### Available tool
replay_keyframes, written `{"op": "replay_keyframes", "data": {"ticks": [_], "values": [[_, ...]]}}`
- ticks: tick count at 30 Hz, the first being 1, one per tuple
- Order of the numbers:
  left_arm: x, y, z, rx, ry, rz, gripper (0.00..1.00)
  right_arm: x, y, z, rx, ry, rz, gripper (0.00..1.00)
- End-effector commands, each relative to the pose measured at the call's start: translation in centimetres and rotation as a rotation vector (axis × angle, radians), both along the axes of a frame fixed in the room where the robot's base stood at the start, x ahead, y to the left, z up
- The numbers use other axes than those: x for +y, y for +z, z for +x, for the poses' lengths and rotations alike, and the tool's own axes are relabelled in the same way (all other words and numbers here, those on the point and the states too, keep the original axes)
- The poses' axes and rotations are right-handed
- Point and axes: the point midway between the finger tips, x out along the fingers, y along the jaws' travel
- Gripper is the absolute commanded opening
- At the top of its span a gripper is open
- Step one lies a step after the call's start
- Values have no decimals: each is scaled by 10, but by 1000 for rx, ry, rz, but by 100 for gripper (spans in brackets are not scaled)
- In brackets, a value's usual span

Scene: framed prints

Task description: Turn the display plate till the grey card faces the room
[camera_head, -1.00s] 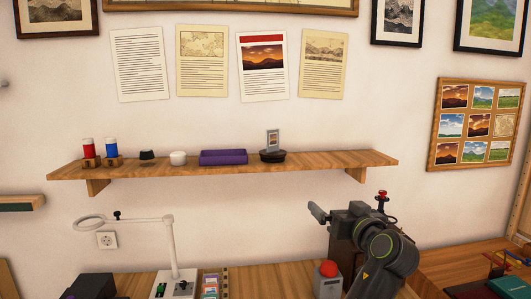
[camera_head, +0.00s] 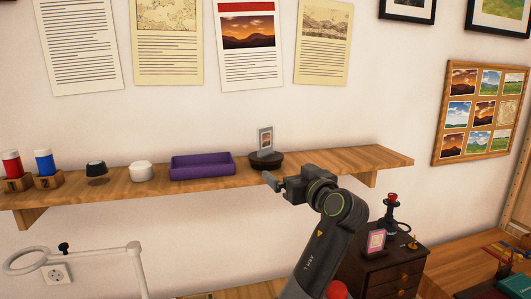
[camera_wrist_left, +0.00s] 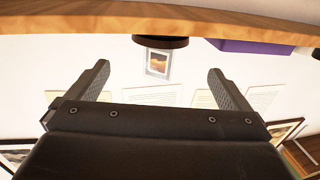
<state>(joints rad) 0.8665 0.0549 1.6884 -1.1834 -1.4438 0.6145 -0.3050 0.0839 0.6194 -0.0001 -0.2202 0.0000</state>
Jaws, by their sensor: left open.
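The display plate (camera_head: 266,162) is a dark round base on the wooden shelf, right of the purple tray. A small upright grey-framed card (camera_head: 265,141) stands on it, and its side toward me shows a small landscape picture. No plain grey card face shows. My left gripper (camera_head: 271,181) is open and empty, just in front of and below the plate, near the shelf's front edge. In the left wrist view, which looks upside down, the plate (camera_wrist_left: 160,42) and picture card (camera_wrist_left: 157,63) lie between and beyond the spread fingers, apart from them. My right gripper is out of view.
The shelf (camera_head: 325,164) also holds the purple tray (camera_head: 202,167), a white pot (camera_head: 140,171), a dark knob (camera_head: 96,168) and red and blue jars. A dark drawer cabinet (camera_head: 385,270) stands below right. The shelf right of the plate is clear.

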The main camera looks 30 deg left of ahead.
Motion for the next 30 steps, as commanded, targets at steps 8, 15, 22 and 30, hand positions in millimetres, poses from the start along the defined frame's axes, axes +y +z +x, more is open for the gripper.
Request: {"op": "replay_keyframes", "data": {"ticks": [8, 15, 22, 30], "values": [[56, 6, 32, 5, 5, 5, 100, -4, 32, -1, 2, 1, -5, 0], [98, 5, 57, 4, 4, 3, 100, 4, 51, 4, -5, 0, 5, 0], [117, 3, 70, 1, 1, 2, 100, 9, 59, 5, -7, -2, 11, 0], [122, 1, 73, 0, -1, 1, 100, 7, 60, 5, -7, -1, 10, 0]]}}
